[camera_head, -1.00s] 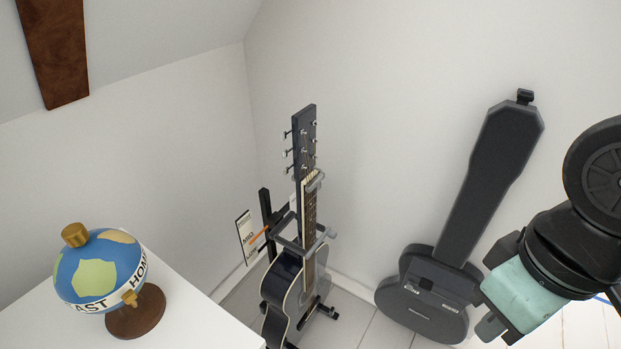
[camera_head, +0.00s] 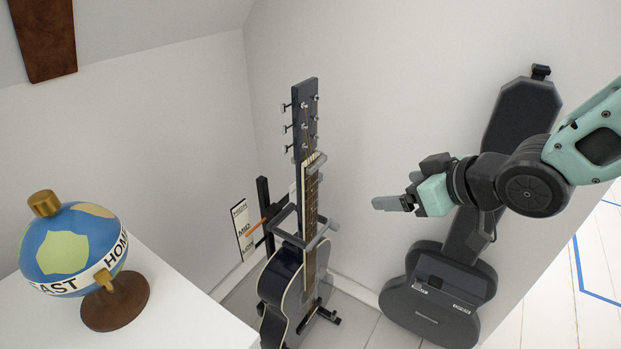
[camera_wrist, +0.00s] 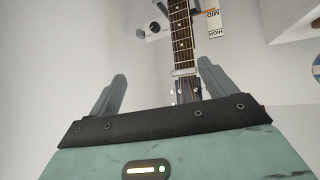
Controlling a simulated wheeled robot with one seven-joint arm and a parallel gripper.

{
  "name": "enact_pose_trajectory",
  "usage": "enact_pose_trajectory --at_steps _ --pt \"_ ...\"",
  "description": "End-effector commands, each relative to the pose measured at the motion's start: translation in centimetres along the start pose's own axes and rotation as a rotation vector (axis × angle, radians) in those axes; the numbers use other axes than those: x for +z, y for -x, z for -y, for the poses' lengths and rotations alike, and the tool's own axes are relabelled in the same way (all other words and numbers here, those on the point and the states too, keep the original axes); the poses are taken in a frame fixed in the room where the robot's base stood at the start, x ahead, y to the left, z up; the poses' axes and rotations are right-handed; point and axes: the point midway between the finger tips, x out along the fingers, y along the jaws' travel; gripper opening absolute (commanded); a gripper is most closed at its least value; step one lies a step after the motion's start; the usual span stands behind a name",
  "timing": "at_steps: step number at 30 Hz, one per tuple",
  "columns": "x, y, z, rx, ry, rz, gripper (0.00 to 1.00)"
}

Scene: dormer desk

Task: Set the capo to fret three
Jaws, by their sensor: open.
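A dark guitar (camera_head: 284,285) stands upright, its neck rising to a black headstock (camera_head: 305,115). A light grey capo (camera_head: 315,163) is clamped across the neck just below the headstock; its exact fret is too small to tell. In the wrist view the capo (camera_wrist: 185,71) crosses the upside-down neck (camera_wrist: 182,38), seen between the fingers and nearer the right one. My gripper (camera_head: 387,203) is open and empty, pointing left, to the right of the neck and lower than the capo in the head view. It also shows in the wrist view (camera_wrist: 162,75).
A grey stand bracket (camera_head: 278,222) flanks the neck. A dark guitar case (camera_head: 430,300) leans on the wall behind my arm. A globe (camera_head: 72,248) sits on a white desk (camera_head: 185,310) at left. A HIGH/MID/LOW sign (camera_head: 243,230) stands behind the guitar.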

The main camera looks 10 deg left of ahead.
Motion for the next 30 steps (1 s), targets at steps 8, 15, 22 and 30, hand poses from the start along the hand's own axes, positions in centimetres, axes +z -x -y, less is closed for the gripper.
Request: enact_pose_trajectory --at_steps 8,15,22,30 --pt "0.3 -5.5 -1.0 -0.210 0.046 -0.460 0.84" --pt "0.4 -5.1 -0.8 -0.325 0.038 -0.650 0.84" --pt "-1.0 -6.3 -0.1 -0.339 0.041 -0.668 0.84" --pt "-4.2 -10.4 1.7 -0.338 0.039 -0.666 0.84"
